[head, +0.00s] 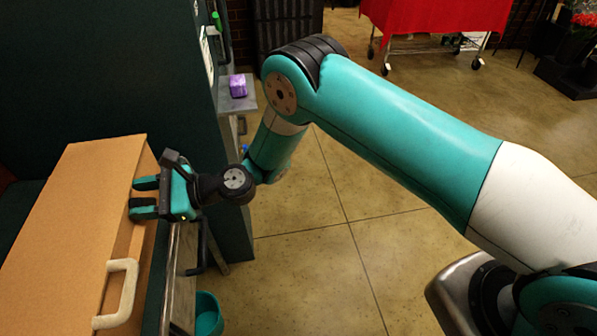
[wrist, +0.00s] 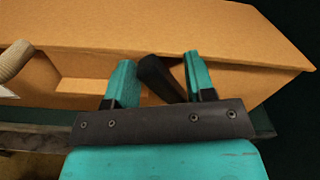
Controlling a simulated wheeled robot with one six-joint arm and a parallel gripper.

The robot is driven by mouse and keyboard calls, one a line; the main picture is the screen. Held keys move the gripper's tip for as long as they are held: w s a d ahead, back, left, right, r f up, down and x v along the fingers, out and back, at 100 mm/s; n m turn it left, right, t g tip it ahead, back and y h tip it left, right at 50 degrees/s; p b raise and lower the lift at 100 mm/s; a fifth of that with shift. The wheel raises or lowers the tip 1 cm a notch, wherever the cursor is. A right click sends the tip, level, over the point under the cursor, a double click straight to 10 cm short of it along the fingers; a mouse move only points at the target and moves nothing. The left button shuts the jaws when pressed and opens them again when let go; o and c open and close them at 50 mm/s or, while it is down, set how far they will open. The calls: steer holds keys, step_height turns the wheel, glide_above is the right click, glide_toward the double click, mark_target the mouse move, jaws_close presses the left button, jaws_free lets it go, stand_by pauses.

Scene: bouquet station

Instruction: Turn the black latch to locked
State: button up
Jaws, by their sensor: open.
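The black latch (wrist: 158,78) shows in the wrist view as a dark, tilted lever on the front of an orange-brown wooden case (wrist: 150,40). It stands between the two teal fingers of my gripper (wrist: 160,80), which are apart. I cannot tell whether either finger touches it. In the head view my gripper (head: 144,198) is at the front edge of the wooden case (head: 75,200), fingers pointing left. The latch is hard to make out there, and the gripper covers that spot.
A pale, curved handle (head: 118,290) is on the case front, nearer the camera; it also shows at the left of the wrist view (wrist: 14,60). A purple item (head: 238,86) sits on a grey shelf behind. A teal bucket (head: 208,314) stands below. Open floor lies to the right.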

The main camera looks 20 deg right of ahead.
steer(key=m+p, duration=0.1)
steer(key=m, duration=0.1)
steer(key=shift+w+r+m+p, duration=0.35)
steer(key=shift+m+p, duration=0.05)
steer(key=s+d+b, duration=0.2)
steer(key=d+b, duration=1.6)
steer(key=b, duration=1.2)
steer(key=s+d+r+n+h+p, duration=0.5)
steer(key=s+n+p, duration=0.2)
steer(key=n+p, duration=0.2)
steer(key=s+d+r+n+g+h+p, duration=0.1)
steer(key=s+d+r+n+h+p, duration=0.3)
steer(key=n+p, duration=0.5)
steer(key=shift+s+d+r+n+g+h, duration=0.35)
steer(key=shift+s+r+n+h, duration=0.8)
steer(key=shift+s+n, duration=0.75)
steer(key=shift+f, duration=0.1)
